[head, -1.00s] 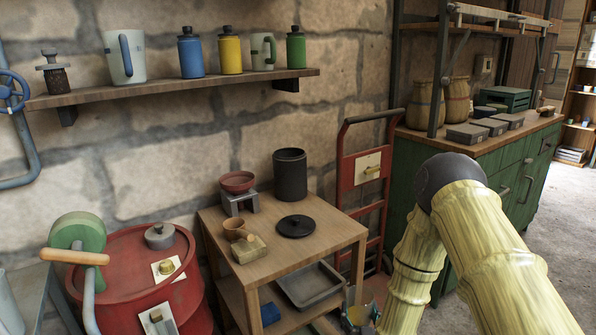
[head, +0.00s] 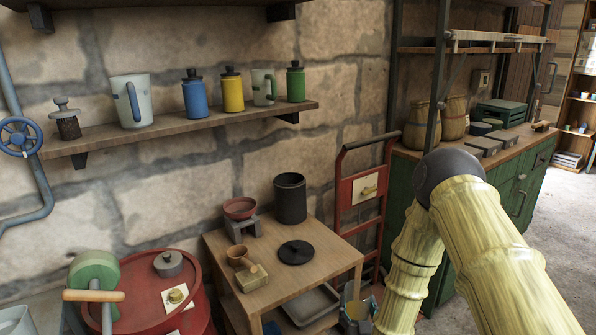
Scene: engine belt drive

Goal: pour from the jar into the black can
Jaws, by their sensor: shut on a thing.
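The black can (head: 290,198) is a dark open-topped cylinder standing upright at the back of the small wooden table (head: 318,262). A flat black lid with a knob (head: 295,252) lies in front of it. My gripper (head: 357,312) is low in the view, just right of the table's front corner and partly behind my forearm. It is shut on what seems to be the jar, a small grey-blue and yellow shape. The jar's outline, tilt and contents are too small to tell. It is apart from the can and lower than the tabletop.
A red bowl on a grey stand (head: 241,210), a brown cup (head: 238,252) and a small tan block (head: 252,278) stand left on the table. A red hand truck (head: 362,187) is behind its right side. A red drum (head: 150,300) stands left. A wall shelf (head: 180,130) hangs above.

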